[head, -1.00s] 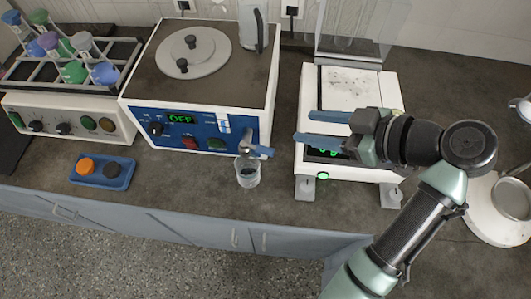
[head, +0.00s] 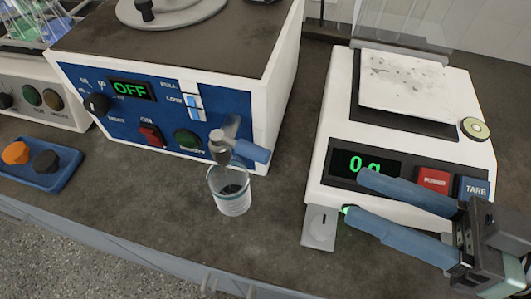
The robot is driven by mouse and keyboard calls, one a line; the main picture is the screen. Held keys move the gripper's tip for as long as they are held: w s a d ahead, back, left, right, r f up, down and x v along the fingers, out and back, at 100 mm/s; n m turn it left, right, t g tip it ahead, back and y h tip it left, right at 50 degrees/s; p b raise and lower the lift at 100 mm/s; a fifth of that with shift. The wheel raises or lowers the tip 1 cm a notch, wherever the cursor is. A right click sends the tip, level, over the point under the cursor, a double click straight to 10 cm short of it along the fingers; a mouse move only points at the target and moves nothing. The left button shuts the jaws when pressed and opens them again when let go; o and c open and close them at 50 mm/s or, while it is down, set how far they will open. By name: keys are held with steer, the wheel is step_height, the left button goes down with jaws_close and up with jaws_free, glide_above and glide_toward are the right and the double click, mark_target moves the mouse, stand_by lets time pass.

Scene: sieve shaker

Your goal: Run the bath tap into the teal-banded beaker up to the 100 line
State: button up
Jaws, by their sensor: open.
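The beaker (head: 231,196) is clear glass with a bluish-teal band and stands upright on the bench under the tap. The bath tap (head: 225,142) is a grey spout on the right of the water bath's blue front, with a blue lever (head: 251,151) pointing right. No stream shows; the water level and the 100 line are too small to read. The water bath (head: 180,45) display reads OFF, beside a FULL/LOW level gauge (head: 193,101). My gripper (head: 355,200) is open and empty, in front of the balance and right of the tap and beaker.
The balance (head: 345,120) reads 0 g and has red POWER and blue TARE buttons. A blue tray (head: 65,180) with orange and black stoppers lies at the left. Bare bench lies between the beaker and the balance.

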mark_target(265, 151)
steer(key=p+x, duration=1.2)
steer(key=p, duration=0.3)
steer(key=shift+w+a, duration=0.1)
steer(key=shift+a, duration=0.15)
jaws_close()
stand_by(1.4)
